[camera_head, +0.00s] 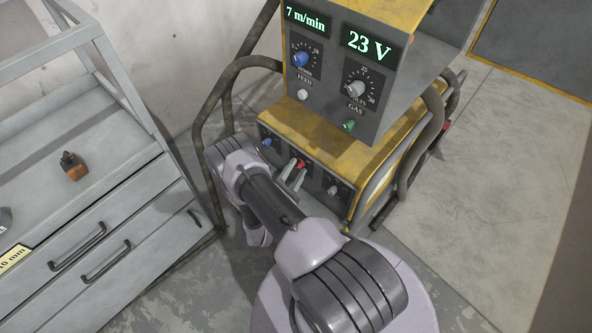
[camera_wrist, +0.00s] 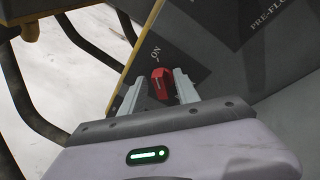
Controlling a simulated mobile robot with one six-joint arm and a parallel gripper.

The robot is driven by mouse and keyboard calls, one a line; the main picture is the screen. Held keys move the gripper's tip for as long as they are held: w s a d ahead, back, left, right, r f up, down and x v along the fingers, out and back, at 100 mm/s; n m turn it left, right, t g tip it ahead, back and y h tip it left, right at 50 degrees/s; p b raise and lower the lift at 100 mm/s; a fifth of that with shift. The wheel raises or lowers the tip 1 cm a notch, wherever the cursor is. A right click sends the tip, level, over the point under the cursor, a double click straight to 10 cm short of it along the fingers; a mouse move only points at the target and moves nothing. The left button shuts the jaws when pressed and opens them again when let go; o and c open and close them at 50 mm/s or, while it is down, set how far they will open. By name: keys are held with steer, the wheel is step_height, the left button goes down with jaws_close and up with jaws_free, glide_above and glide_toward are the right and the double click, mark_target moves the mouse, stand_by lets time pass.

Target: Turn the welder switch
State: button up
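The yellow and dark grey welder (camera_head: 345,85) stands in the upper middle of the head view. Its red switch (camera_head: 300,163) sits on the lower front panel, and it also shows in the wrist view (camera_wrist: 162,82) on a dark plate just below an "ON" label. My gripper (camera_head: 291,171) is at the lower panel, in front of the switch. In the wrist view its two pale fingers (camera_wrist: 159,88) are open, one on each side of the red switch, with a visible gap on both sides. I cannot tell how deep the fingertips reach around it.
Blue (camera_head: 267,142) and grey (camera_head: 334,190) knobs flank the red switch. The upper panel shows "7 m/min" and "23 V". Bent metal tubes (camera_head: 213,95) frame the welder. A grey drawer cabinet (camera_head: 120,240) with a small orange-brown item (camera_head: 73,168) stands left. Floor is clear at right.

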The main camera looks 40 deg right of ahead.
steer(key=p+v, duration=0.4)
steer(key=v, duration=1.3)
steer(key=shift+a, duration=0.25)
